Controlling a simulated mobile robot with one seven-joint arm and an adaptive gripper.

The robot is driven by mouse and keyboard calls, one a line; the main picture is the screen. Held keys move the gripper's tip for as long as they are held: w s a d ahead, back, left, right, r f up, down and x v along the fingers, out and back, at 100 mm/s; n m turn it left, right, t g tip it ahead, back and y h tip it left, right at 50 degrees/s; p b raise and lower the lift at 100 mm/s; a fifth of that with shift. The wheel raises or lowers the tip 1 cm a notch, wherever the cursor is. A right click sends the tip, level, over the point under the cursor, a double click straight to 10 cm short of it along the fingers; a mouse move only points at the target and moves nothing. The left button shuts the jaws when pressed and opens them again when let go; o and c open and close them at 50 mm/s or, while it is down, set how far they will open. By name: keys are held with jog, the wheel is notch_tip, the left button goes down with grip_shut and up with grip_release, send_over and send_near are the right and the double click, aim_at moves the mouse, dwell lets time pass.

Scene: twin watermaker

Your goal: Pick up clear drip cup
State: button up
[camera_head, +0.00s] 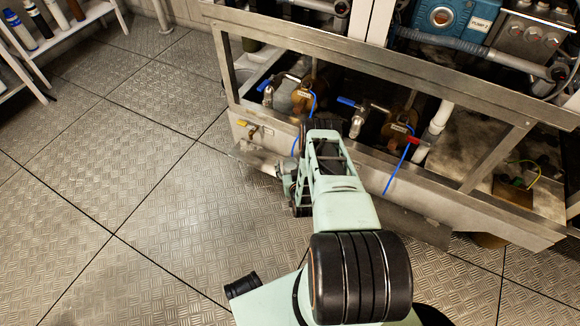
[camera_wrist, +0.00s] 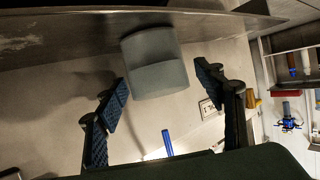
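A grey, smoky-looking cup (camera_wrist: 155,62), which looks like the drip cup, shows in the upper middle of the wrist view against a pale metal panel. My gripper (camera_wrist: 161,76) is open, with one dark blue padded finger to each side of the cup. Clear gaps show between the cup and both fingers, so neither touches it. I cannot tell how deep the cup sits between the fingertips. I cannot make out the cup there.
A steel frame (camera_head: 470,193) holds brass valves (camera_head: 400,108), blue-handled taps (camera_head: 352,128) and thin blue tubes (camera_head: 397,168). A blue tube (camera_wrist: 167,142) also shows below the cup in the wrist view. White shelves (camera_head: 75,25) with bottles stand upper left. The plated floor (camera_head: 130,140) at left is clear.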

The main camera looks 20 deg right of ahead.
jog(key=c, duration=1.3)
jog(key=shift+w+r, duration=0.1)
jog(key=shift+r, duration=0.1)
